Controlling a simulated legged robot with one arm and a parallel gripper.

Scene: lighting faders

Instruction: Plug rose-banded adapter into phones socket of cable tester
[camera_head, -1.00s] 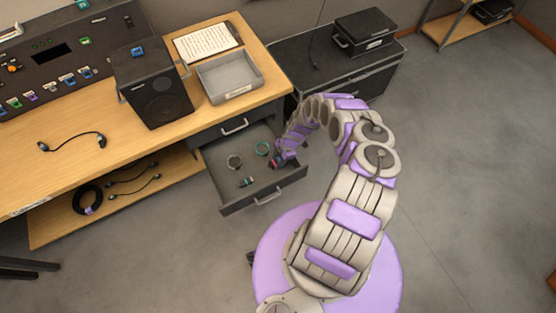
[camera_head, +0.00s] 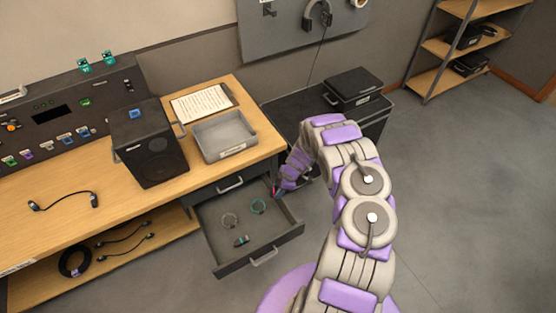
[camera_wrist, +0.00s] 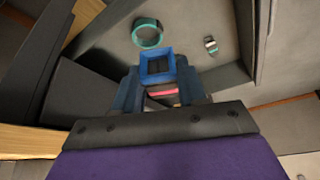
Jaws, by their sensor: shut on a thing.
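My gripper (camera_wrist: 160,88) is shut on the rose-banded adapter (camera_wrist: 164,93), whose pink band shows between the blue fingers in the wrist view. In the head view my gripper (camera_head: 278,189) is small and dark, above the right back side of the open drawer; the adapter is too small there to make out clearly. I cannot tell for sure which unit is the cable tester, and no phones socket can be made out.
On the bench stand a grey tray (camera_head: 225,152), a black speaker-like box (camera_head: 152,165) and a fader console (camera_head: 48,128). Floor at right is clear.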

